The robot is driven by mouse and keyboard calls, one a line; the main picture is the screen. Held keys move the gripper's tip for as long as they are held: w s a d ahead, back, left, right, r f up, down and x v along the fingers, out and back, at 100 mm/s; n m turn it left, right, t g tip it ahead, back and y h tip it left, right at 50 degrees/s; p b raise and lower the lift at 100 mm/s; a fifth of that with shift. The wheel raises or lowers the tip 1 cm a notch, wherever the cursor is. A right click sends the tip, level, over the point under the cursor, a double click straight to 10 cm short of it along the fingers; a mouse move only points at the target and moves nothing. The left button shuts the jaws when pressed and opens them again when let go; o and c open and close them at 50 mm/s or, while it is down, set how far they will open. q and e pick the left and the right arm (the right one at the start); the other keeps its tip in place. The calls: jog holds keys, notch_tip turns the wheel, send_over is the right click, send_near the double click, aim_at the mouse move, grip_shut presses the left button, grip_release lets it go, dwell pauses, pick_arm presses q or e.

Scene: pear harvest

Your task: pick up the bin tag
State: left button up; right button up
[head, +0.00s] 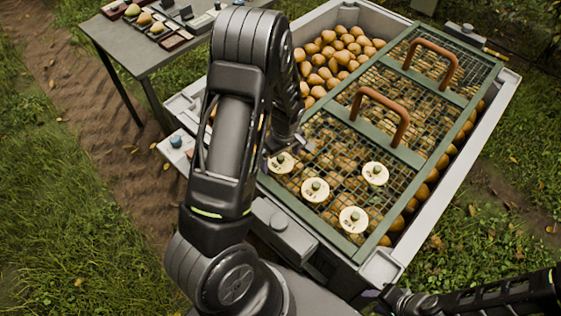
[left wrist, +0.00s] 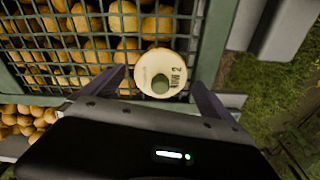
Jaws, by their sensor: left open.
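Several round cream bin tags with dark green knobs lie on the mesh lid (head: 340,178) of the pear bin. One tag (head: 281,163) is at the lid's left edge by my left gripper (head: 288,147); others are a middle tag (head: 315,189), a right tag (head: 375,173) and a front tag (head: 353,219). In the left wrist view a tag (left wrist: 174,62) marked with a 2 shows between the open fingers of my left gripper (left wrist: 157,84), which hold nothing. My right gripper (head: 403,301) is at the bottom right, dark and partly cut off; its jaws are unclear.
The bin (head: 458,190) is full of pears under the lid, which has two brown handles (head: 380,113) standing up from it. A grey table (head: 138,45) with pears and small trays stands at the back left. Grass and a dirt path surround the bin.

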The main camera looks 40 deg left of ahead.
aim_at(280, 157)
dwell(0.4)
pick_arm(q)
jog(key=c, duration=1.4)
jog(key=shift+c, duration=0.2)
jog(key=shift+r, duration=0.15)
notch_tip(280, 157, up, 10)
jog(key=shift+f, duration=0.1)
jog(key=shift+s, duration=0.15)
dwell(0.4)
